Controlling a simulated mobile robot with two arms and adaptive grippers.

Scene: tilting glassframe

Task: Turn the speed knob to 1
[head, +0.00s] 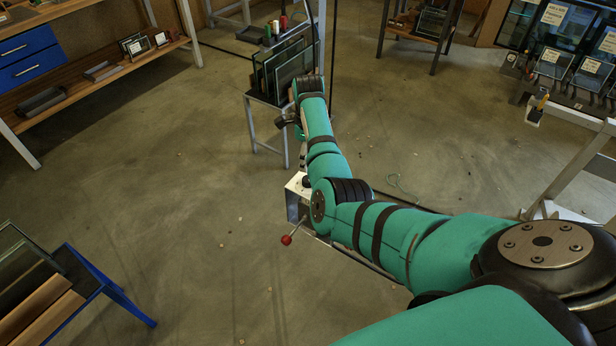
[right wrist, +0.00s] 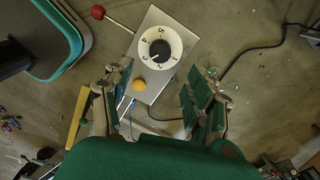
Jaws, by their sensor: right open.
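The speed knob (right wrist: 160,48) is a black knob on a round white dial with printed numbers, set on a pale metal control box (right wrist: 183,28). Its light pointer mark seems to face the lower left of the dial, on the 2 to 3 side; the exact number is too small to tell. My right gripper (right wrist: 155,100) is open, its fingers wide apart on either side below the box in the right wrist view, holding nothing and apart from the knob. In the head view my right arm hides most of the control box (head: 297,188) and the knob. My left gripper is not in view.
A yellow button (right wrist: 139,84) sits below the dial. A red-tipped lever (right wrist: 98,12) sticks out from the box's side; it also shows in the head view (head: 286,240). A rack with glass panes (head: 285,68) stands beyond. A blue-legged stand (head: 95,275) is at left.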

